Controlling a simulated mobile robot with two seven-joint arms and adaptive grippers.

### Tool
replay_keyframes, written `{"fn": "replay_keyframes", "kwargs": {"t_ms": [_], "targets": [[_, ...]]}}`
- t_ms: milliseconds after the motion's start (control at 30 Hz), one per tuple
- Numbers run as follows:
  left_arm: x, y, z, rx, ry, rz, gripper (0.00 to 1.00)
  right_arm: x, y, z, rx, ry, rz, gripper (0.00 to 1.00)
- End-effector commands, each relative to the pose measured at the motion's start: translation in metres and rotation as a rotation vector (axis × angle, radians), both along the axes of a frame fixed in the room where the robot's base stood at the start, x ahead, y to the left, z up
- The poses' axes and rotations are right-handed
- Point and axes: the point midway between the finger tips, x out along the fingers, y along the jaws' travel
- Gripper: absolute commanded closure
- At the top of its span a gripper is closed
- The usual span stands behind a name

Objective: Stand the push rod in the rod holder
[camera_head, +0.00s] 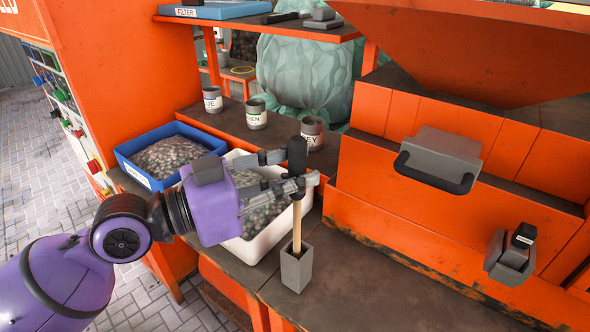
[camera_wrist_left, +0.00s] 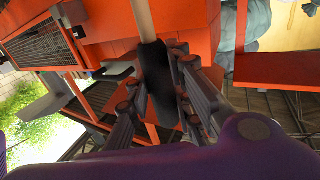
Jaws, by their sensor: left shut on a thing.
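The push rod has a black handle (camera_head: 297,154) and a pale wooden shaft (camera_head: 297,218). My left gripper (camera_head: 297,170) is shut on the handle. The rod is close to upright, and its shaft runs down to the open top of the grey square rod holder (camera_head: 297,271). Its lower end is hidden at the holder's mouth, so I cannot tell how deep it sits. The holder stands on the dark bench near its front edge. In the left wrist view the handle (camera_wrist_left: 157,75) lies between the fingers (camera_wrist_left: 160,95). My right gripper is not in view.
A white tub (camera_head: 262,245) of mixed pellets stands just behind my left gripper, with a blue tub (camera_head: 133,166) to its left. Labelled cans (camera_head: 256,117) line the ledge behind. An orange machine (camera_head: 420,225) rises on the right. The bench (camera_head: 360,295) right of the holder is clear.

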Motion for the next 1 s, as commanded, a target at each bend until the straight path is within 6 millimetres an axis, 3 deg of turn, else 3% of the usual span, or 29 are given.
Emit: {"fn": "replay_keyframes", "kwargs": {"t_ms": [1000], "targets": [[0.0,0.0,-0.042,0.0,0.001,0.0,1.0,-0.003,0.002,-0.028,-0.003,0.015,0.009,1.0]]}}
